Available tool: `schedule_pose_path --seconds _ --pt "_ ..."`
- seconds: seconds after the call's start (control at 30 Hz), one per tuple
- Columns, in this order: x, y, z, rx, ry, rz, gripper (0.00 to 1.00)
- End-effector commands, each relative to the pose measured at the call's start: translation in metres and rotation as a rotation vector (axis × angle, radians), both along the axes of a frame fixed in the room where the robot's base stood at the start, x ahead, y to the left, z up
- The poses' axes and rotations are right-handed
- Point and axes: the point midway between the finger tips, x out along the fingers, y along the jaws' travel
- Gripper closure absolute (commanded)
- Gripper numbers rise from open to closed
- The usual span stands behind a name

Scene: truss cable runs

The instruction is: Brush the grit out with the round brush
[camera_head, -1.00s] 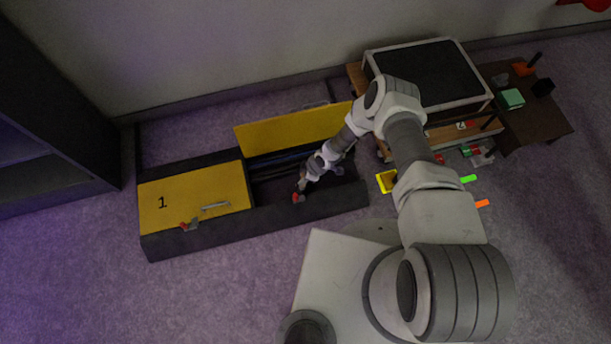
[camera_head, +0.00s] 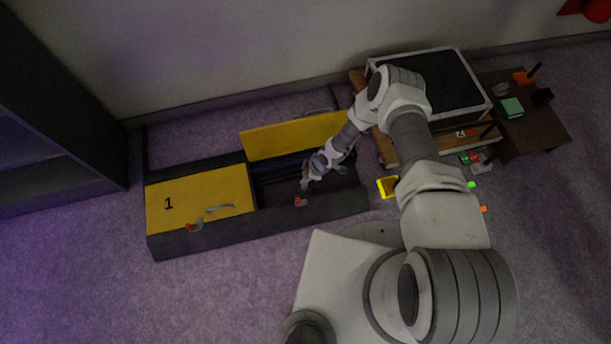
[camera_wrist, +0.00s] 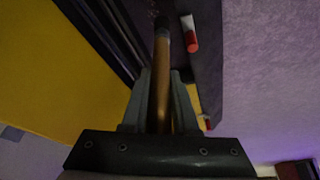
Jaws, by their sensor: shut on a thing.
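My gripper (camera_wrist: 161,100) is shut on the wooden handle of the round brush (camera_wrist: 161,70). The brush points away from my gripper, with its dark round head at the far end. A few pale specks, perhaps grit (camera_wrist: 155,13), show by the brush head on a dark surface. In the head view my gripper (camera_head: 307,181) reaches into the open bay of the long dark cable run (camera_head: 230,232), close to its front wall. The brush is too small to make out there. Whether its bristles touch the floor of the bay I cannot tell.
A raised yellow lid (camera_head: 295,136) stands behind the open bay. A shut yellow lid marked 1 (camera_head: 190,212) covers the left bay. Red latches (camera_head: 301,200) sit on the front wall. A black-topped case (camera_head: 430,85) and a small dark table (camera_head: 540,120) stand at the right.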

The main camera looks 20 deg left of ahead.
Motion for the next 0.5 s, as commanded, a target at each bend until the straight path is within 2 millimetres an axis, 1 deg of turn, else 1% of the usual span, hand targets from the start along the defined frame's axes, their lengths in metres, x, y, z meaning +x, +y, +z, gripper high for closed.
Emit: schedule_pose_path --seconds 0.13,0.23,0.5 --pt "0.0 0.0 0.0 0.0 0.0 0.0 1.0" --pt "0.0 0.0 0.004 0.0 0.0 0.001 1.0" --pt "0.0 0.0 0.029 -0.001 0.0 0.001 1.0"
